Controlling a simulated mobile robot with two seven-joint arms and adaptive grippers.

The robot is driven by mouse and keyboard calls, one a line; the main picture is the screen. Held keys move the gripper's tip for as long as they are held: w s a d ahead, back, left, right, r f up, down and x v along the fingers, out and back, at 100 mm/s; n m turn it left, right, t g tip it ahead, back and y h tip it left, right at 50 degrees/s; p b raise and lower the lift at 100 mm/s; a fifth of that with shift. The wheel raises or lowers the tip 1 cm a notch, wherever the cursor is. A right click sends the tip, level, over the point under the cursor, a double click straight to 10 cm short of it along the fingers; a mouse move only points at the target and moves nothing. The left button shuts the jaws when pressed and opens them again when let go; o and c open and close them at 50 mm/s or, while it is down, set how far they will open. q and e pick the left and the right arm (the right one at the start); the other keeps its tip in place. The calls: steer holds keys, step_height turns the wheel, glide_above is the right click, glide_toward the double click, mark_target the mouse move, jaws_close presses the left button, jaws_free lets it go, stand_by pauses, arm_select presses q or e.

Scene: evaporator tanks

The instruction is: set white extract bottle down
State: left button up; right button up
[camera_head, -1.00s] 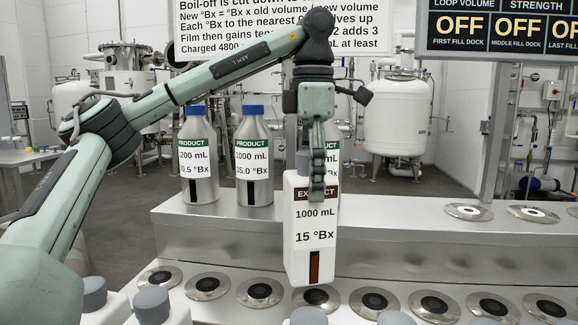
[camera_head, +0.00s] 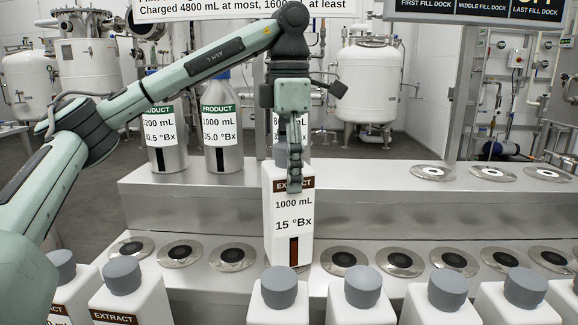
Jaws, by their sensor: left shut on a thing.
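The white extract bottle (camera_head: 292,225) is labelled EXTRACT, 1000 mL, 15 °Bx, and has a grey cap. It is upright over the lower row of round docks, in the gap between two visible docks. Its base is partly hidden behind a front bottle's grey cap, so I cannot tell whether it touches the dock. My left gripper (camera_head: 295,178) is shut on this bottle near its cap, reaching down from above. My right gripper is not in view.
Several capped extract bottles (camera_head: 361,308) stand along the front. Round docks (camera_head: 233,258) line the lower shelf. Silver product bottles (camera_head: 222,150) stand on the upper ledge, with empty docks (camera_head: 433,173) to the right.

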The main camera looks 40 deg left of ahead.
arm_select(q)
steer(key=o, duration=1.9)
step_height(320, 180, up, 12)
steer(key=shift+r, duration=0.1)
